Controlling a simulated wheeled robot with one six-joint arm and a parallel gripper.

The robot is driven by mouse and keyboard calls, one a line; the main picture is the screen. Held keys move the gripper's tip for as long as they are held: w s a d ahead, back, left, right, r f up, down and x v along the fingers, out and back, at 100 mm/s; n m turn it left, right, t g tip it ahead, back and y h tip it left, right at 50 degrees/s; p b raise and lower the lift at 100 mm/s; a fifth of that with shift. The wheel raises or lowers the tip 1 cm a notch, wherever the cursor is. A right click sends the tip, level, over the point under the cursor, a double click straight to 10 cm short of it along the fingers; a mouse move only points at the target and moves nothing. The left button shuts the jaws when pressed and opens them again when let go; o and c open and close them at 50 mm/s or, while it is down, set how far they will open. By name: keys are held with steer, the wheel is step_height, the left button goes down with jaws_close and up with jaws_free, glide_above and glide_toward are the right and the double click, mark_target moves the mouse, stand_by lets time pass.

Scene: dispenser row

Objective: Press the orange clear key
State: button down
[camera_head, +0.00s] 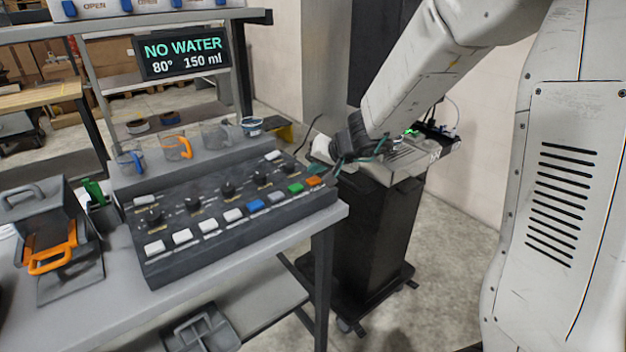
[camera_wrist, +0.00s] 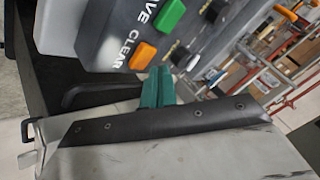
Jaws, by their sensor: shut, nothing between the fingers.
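The orange clear key (camera_head: 313,181) is at the right end of the front row of keys on the dark control panel (camera_head: 240,238). In the wrist view the orange key (camera_wrist: 142,55) sits beside the printed word CLEAR. My gripper (camera_head: 337,167) is just to the right of the key in the head view, near the panel's right end. Its teal fingertips (camera_wrist: 156,88) are together and empty in the wrist view, close below the orange key. A small gap shows between them and the key; contact is not visible.
The green key (camera_head: 295,188) is left of the orange one, with blue, grey and white keys further left. Black knobs stand behind. The display (camera_head: 185,53) reads NO WATER, 80°, 150 ml. Cups (camera_head: 176,146) stand behind the panel; a dark cart (camera_head: 375,215) is at right.

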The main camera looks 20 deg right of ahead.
mark_target(316, 181)
steer(key=shift+f, duration=0.4)
steer(key=shift+f, duration=0.5)
stand_by(0.8)
steer(key=shift+r, duration=0.9)
steer(key=shift+r, duration=0.1)
steer(key=shift+r, duration=2.45)
